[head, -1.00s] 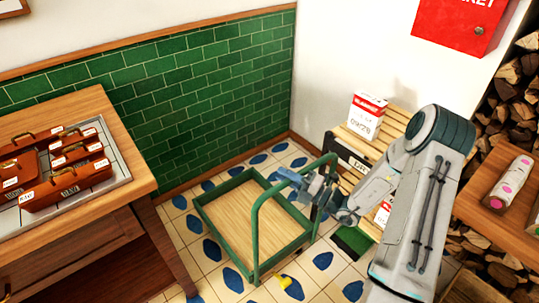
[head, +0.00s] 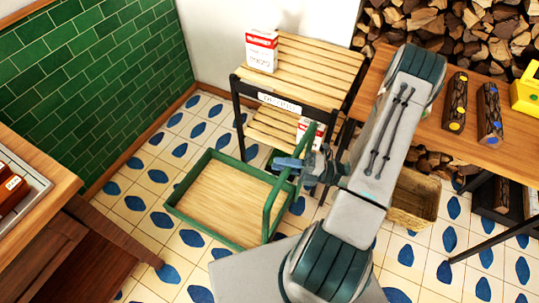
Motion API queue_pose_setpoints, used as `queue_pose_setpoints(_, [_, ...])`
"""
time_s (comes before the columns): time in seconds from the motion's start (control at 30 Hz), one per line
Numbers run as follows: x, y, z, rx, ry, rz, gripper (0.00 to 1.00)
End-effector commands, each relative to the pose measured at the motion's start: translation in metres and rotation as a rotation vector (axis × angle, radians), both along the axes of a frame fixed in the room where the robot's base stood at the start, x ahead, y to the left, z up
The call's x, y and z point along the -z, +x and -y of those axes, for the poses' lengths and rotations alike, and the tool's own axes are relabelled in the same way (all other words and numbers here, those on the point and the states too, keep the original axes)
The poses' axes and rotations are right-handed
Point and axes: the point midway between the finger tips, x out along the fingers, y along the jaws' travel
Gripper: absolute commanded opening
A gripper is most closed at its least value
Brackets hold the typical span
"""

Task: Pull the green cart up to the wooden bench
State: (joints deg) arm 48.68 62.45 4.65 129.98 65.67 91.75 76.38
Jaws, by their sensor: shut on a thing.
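The green cart (head: 225,195), a flat wooden deck with a low green rim, stands on the tiled floor at the centre in the head view. Its green hoop handle (head: 268,213) rises at its right end. My gripper (head: 288,163) is shut on the upper part of this handle. The fingertips are small and partly hidden by the handle. A wooden-topped bench (head: 455,140) stands at the right, apart from the cart, with my arm between them in the picture. A brown wooden table (head: 50,190) stands at the left; I cannot tell which is the task's bench.
A slatted wooden rack (head: 310,65) with a white-and-red box (head: 262,50) stands just behind the cart. A wicker basket (head: 415,197) is on the floor under the right bench. Patterned floor is clear between the cart and the left table.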

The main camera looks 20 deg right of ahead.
Motion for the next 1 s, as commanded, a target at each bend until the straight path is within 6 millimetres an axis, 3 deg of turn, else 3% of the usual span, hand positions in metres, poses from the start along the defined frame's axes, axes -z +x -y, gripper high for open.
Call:
queue_pose_setpoints(0.47, [0.000, -0.005, 0.006, -0.001, -0.001, 0.001, 0.00])
queue_pose_setpoints(0.5, [0.000, -0.005, 0.006, -0.001, -0.001, 0.001, 0.28])
queue_pose_setpoints(0.57, [0.000, -0.005, 0.006, -0.001, -0.001, 0.001, 0.41])
queue_pose_setpoints(0.87, [0.001, -0.005, 0.007, 0.000, -0.002, 0.001, 0.41])
queue_pose_setpoints(1.0, [0.004, -0.009, 0.018, 0.003, -0.003, 0.002, 0.41])
